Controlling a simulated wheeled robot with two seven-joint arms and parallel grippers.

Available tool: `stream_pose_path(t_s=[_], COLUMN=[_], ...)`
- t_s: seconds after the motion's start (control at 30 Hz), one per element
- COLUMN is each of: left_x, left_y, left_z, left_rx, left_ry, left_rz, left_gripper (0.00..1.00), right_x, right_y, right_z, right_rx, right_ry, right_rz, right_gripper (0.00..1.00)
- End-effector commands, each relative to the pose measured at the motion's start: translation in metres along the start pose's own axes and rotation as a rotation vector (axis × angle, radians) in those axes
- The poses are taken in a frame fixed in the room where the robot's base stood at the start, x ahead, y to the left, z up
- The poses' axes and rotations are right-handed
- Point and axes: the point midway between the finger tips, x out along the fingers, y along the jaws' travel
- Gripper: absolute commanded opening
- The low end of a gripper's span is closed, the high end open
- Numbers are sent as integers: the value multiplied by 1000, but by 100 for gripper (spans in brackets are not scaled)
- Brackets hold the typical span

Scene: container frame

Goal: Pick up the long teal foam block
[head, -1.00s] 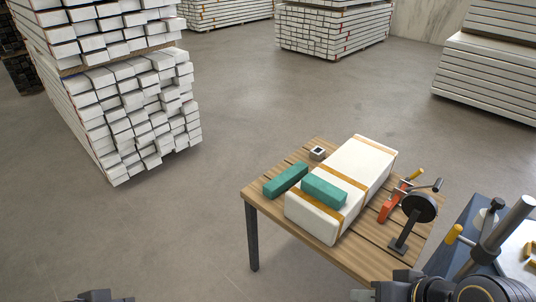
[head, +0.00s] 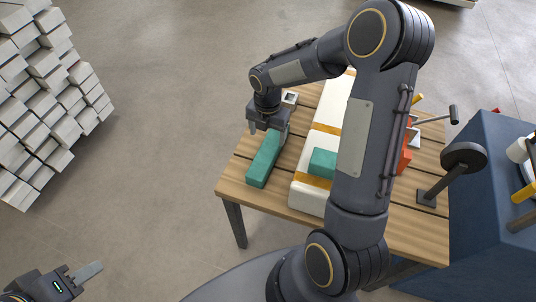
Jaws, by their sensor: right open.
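The long teal foam block (head: 263,165) lies on the left part of the wooden table, beside the white wrapped package. My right gripper (head: 268,131) points down over the block's far end. It is open, with one finger to each side of the block; how low the fingers are is hard to tell. A second, shorter-looking teal block (head: 323,162) lies on the package, partly hidden behind my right arm. My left gripper (head: 86,274) is at the lower left, away from the table; its opening cannot be made out.
The white package (head: 310,196) with orange straps fills the table's middle. A small white box (head: 290,98) stands behind the gripper. A black disc on a stand (head: 463,157) is at the right, by a blue unit (head: 500,200). The wooden table (head: 235,190) has bare boards at its left edge.

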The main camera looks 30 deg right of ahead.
Motion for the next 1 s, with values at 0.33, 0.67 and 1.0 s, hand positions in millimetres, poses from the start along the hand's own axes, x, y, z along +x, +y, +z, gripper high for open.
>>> stream_pose_path(t_s=[0.33,0.67,1.0], left_x=[3,5,5], left_y=[-2,-2,-2], left_z=[2,2,2], left_rx=[0,0,0], left_ry=[0,0,0], left_rz=[0,0,0], left_gripper=[36,36,36], right_x=[42,84,85], right_y=[0,-3,-3], right_z=[1,0,0], right_rx=[-51,-48,-47], right_ry=[4,3,2], right_rz=[-12,-10,-9], right_gripper=[75,75,65])
